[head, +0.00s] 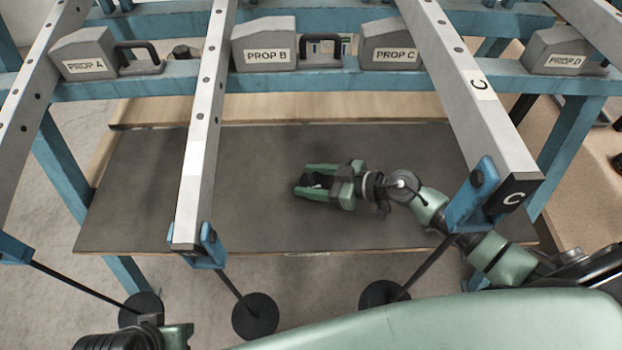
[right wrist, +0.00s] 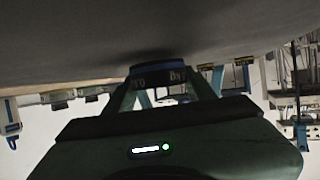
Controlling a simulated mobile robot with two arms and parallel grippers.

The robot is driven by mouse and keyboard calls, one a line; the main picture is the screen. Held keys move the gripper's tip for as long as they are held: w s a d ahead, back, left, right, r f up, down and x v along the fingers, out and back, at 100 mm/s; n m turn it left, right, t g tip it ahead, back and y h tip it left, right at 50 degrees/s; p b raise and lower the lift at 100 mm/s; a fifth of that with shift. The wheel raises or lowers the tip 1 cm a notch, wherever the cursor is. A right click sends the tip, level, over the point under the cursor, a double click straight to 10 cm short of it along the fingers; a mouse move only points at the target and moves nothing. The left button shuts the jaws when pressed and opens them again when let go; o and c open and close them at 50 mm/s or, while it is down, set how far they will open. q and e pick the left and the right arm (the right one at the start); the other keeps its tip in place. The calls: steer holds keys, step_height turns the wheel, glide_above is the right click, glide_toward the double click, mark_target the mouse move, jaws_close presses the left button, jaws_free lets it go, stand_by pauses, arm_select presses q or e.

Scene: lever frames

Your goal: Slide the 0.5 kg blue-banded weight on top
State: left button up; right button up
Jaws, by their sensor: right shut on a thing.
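My right gripper (head: 318,186) reaches in from the right over the dark board under the beams. Its green fingers are shut on a small dark weight with a blue band (right wrist: 158,74), which shows between the fingertips in the right wrist view. The weight is very close to the grey board surface (right wrist: 60,45); I cannot tell whether it touches. In the head view the fingers mostly hide it. Black rods with round discs hang from the beam ends: one at the middle beam (head: 255,316), one at beam C (head: 385,294). My left gripper (head: 178,336) shows only partly at the bottom left.
The dark board (head: 250,220) is otherwise bare. Grey blocks marked PROP A (head: 85,52), PROP B (head: 265,42), PROP C (head: 390,42) and PROP D (head: 562,50) sit along the blue rail. Beam C (head: 465,85) slopes down close to my right arm. Another hanging disc (head: 141,309) is at the left.

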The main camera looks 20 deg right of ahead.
steer(key=shift+f, duration=0.3)
stand_by(0.4)
steer(key=o, duration=1.7)
steer(key=shift+o, duration=0.2)
steer(key=shift+f, duration=0.1)
steer(key=shift+s, duration=0.1)
